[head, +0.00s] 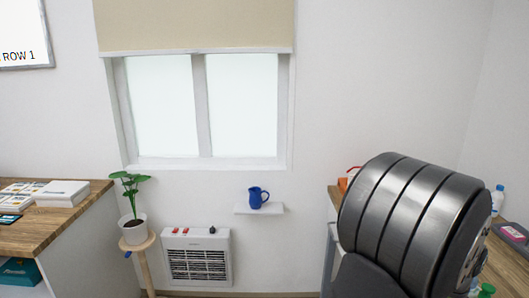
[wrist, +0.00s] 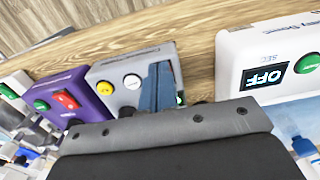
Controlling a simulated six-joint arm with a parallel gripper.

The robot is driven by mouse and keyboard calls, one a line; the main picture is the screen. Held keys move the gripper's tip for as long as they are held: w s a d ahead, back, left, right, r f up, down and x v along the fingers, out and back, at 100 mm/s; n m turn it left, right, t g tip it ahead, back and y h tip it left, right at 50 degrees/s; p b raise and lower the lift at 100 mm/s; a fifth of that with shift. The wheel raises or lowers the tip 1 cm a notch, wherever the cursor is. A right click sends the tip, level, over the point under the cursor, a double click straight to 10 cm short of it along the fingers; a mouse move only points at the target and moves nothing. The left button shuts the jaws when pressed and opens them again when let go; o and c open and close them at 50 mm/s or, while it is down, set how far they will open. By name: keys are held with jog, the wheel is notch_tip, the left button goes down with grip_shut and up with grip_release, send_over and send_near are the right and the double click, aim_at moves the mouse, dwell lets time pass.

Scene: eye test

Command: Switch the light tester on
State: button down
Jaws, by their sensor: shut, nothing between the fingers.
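In the wrist view my gripper (wrist: 162,68) is shut and empty, its blue-grey fingers over the face of a grey device (wrist: 128,68). I cannot tell whether they touch it. The grey device has a yellow button (wrist: 132,81), a white button (wrist: 104,86) and a green part mostly hidden beside the fingers. Left of it stands a purple device (wrist: 85,91) with a red switch (wrist: 67,99) and a green button. No readable label shows which one is the light tester. My gripper is not in the head view.
Another device with a green button (wrist: 8,91) is at far left. Bare wooden tabletop (wrist: 190,35) lies beyond. My arm covers much of the right table in the head view.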

jog(key=shift+f, duration=0.45)
notch_tip(320, 180, up, 7)
dwell(1.0)
notch_tip(320, 180, down, 7)
jog(key=shift+r, duration=0.1)
dwell(0.6)
